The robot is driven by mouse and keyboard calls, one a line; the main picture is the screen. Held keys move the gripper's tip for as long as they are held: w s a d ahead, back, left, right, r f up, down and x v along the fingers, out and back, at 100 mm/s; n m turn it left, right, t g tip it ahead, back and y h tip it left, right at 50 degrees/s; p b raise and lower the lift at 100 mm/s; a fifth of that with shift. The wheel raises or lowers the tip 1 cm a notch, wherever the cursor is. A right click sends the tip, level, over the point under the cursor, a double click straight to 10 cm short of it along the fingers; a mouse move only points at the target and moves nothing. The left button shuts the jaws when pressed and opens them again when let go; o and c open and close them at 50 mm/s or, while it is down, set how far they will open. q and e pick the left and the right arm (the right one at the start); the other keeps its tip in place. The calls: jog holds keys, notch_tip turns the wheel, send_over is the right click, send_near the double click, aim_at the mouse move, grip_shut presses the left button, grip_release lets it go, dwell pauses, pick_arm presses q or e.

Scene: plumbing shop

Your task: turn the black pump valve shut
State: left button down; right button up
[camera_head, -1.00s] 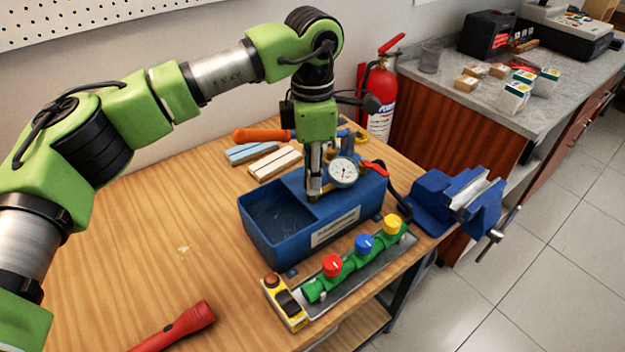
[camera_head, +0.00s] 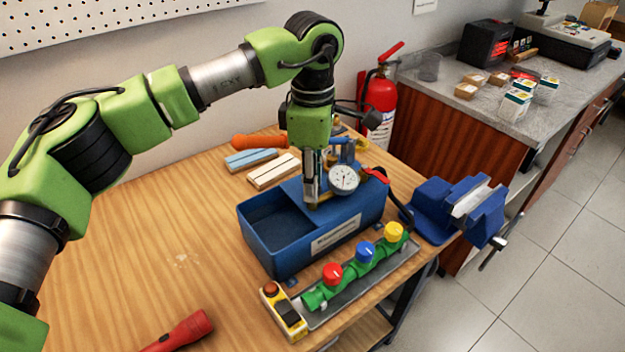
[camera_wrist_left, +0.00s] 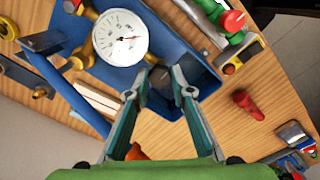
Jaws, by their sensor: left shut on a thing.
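The blue test pump (camera_head: 262,250) stands on the wooden bench, with an open trough at its left and a white dial gauge (camera_head: 343,179) on top. The gauge also shows in the left wrist view (camera_wrist_left: 120,37). My left gripper (camera_head: 312,199) points down at the pump top, just left of the gauge. In the left wrist view its fingers (camera_wrist_left: 161,90) are close around the dark pump valve (camera_wrist_left: 160,80), beside a brass fitting. The valve is mostly hidden by the fingers, and its exact angle cannot be told. My right gripper is out of view.
A manifold with red, blue and yellow knobs (camera_head: 363,252) lies in front of the pump. A red flashlight (camera_head: 183,332) is at the front left. A blue vise (camera_head: 455,208) is at the right edge. The bench's left side is clear.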

pick_arm(q)
jog(key=c, duration=1.8)
grip_release()
jog(key=shift+o, duration=0.2)
notch_tip(320, 180, up, 12)
jog(key=shift+r, duration=0.1)
